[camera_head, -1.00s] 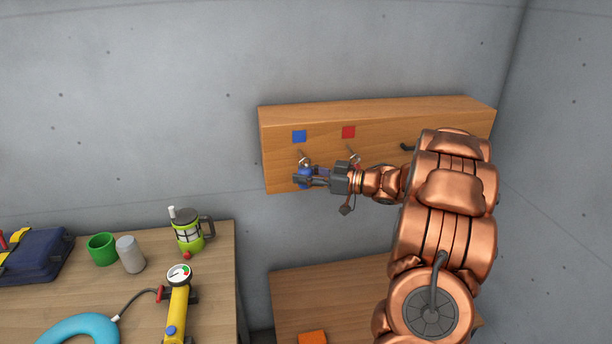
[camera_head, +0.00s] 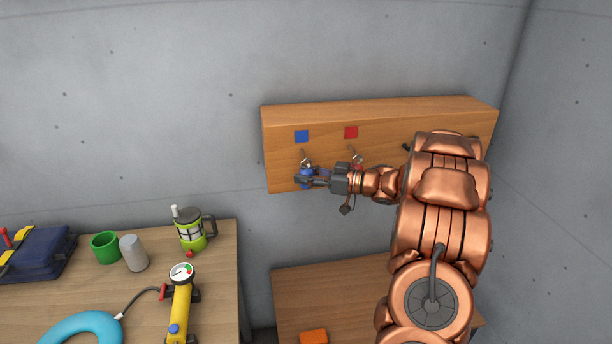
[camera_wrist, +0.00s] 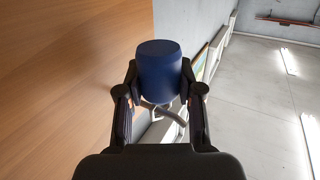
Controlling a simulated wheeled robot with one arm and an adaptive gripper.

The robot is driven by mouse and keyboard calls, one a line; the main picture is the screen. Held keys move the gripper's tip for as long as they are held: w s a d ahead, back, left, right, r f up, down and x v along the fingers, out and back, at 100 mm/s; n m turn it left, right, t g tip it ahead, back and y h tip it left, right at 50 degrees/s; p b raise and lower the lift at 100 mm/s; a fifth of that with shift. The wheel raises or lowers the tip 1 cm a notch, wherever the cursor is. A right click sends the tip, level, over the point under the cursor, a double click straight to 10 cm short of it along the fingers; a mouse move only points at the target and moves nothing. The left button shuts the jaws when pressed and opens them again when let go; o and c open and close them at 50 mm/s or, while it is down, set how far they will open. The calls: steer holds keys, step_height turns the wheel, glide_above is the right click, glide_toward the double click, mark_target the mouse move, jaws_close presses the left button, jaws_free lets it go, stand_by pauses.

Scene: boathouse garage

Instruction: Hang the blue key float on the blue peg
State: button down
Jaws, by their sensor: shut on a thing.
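The blue key float (camera_wrist: 160,72) is a short blue cylinder between my gripper's fingers in the wrist view. My gripper (camera_wrist: 160,98) is shut on it. In the head view my gripper (camera_head: 312,181) holds the float (camera_head: 304,177) close in front of the wooden peg board (camera_head: 385,118).
My arm covers the board's right part. An orange block (camera_head: 313,337) lies on a lower wooden surface.

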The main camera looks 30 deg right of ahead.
steer(key=c, duration=0.7)
jaws_free()
steer(key=v, duration=1.2)
steer(key=shift+f, duration=0.1)
